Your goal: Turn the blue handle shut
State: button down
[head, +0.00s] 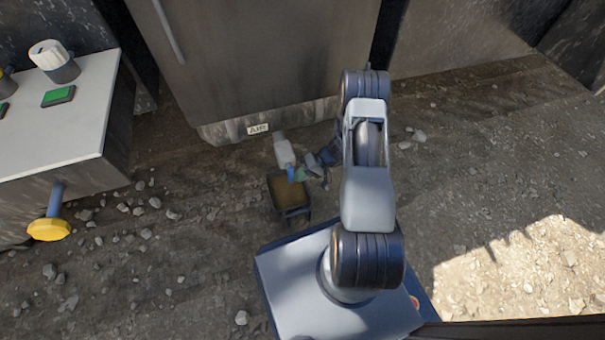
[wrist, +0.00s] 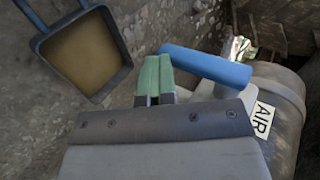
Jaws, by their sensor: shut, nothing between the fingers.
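The blue handle (wrist: 205,66) lies across the upper middle of the wrist view, its left end beside my fingertips. In the head view the handle (head: 292,174) is a small blue patch below a pale cylinder (head: 284,152). My gripper (wrist: 156,62) has green fingers, shut together with nothing between them. The fingers are close to the handle's left end; I cannot tell whether they touch it. In the head view my gripper (head: 302,174) is small and partly hidden by my arm. The handle's mount is partly hidden behind my wrist.
An AIR label (wrist: 262,119) is on the grey pipe body at right. A square bin of brown mud (wrist: 86,58) stands at upper left. Gravel covers the ground.

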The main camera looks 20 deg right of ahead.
jog(key=s+d+p, duration=0.1)
jog(key=d, duration=1.3)
jog(key=shift+r, duration=0.1)
dwell(0.4)
jog(key=w+a+r+n+g+h+p, duration=0.1)
jog(key=a+r+h+p, duration=0.25)
jog(key=r+p, duration=1.1)
jog(key=a+r+g+h+p, duration=0.15)
jog(key=a+r+p, duration=0.25)
jog(key=r, duration=2.2)
jog(key=s+a+r+t+h+p, duration=0.1)
jog(key=s+a+r+h+p, duration=0.1)
jog(key=r+p, duration=0.4)
jog(key=s+a+r+t+h+p, duration=0.2)
jog(key=s+a+r+p, duration=0.2)
jog(key=r, duration=1.3)
jog(key=s+a+r+t+h+p, duration=0.1)
jog(key=s+a+r+t+p, duration=0.1)
jog(key=s+r+p, duration=0.5)
notch_tip(320, 180, up, 4)
jog(key=p, duration=0.3)
jog(key=shift+s+a+r+h, duration=0.15)
jog(key=shift+s+a+h, duration=0.1)
jog(key=shift+a+h, duration=0.15)
